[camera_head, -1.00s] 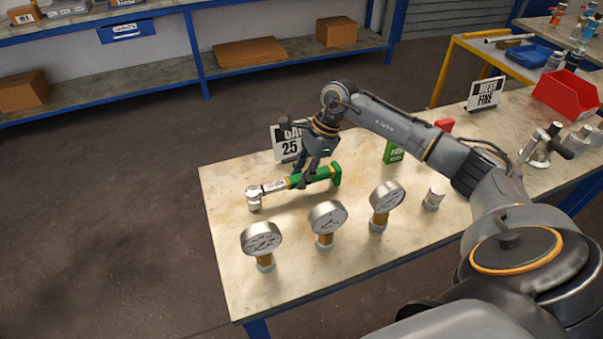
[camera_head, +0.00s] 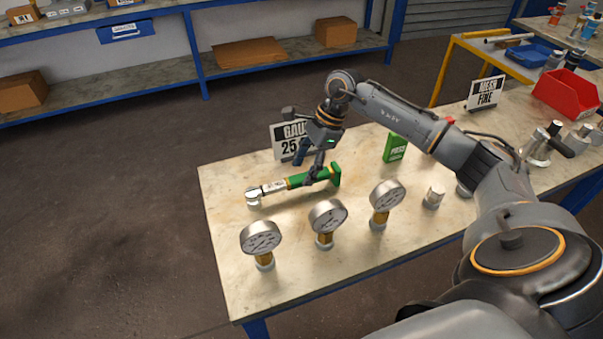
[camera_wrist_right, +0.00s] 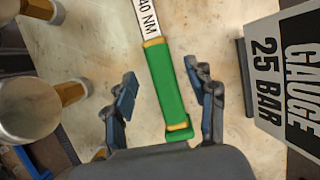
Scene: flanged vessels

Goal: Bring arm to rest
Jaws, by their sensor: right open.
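My right gripper (camera_head: 314,167) is open above the green handle of a torque wrench (camera_head: 298,181) that lies on the table. In the right wrist view, the gripper's two fingers (camera_wrist_right: 162,95) stand apart on either side of the green handle (camera_wrist_right: 165,85), with a gap to each. The wrench's grey head points left in the head view, and its shaft carries a "40 NM" label in the wrist view. My left gripper is not in view.
Three pressure gauges (camera_head: 328,216) stand along the front of the table (camera_head: 225,240). A "GAUGE 25 BAR" sign (camera_head: 288,140) stands close behind the gripper. A green box (camera_head: 395,148), a metal fitting (camera_head: 433,197), a "MESH FINE" sign (camera_head: 486,93) and a red bin (camera_head: 566,94) are further right.

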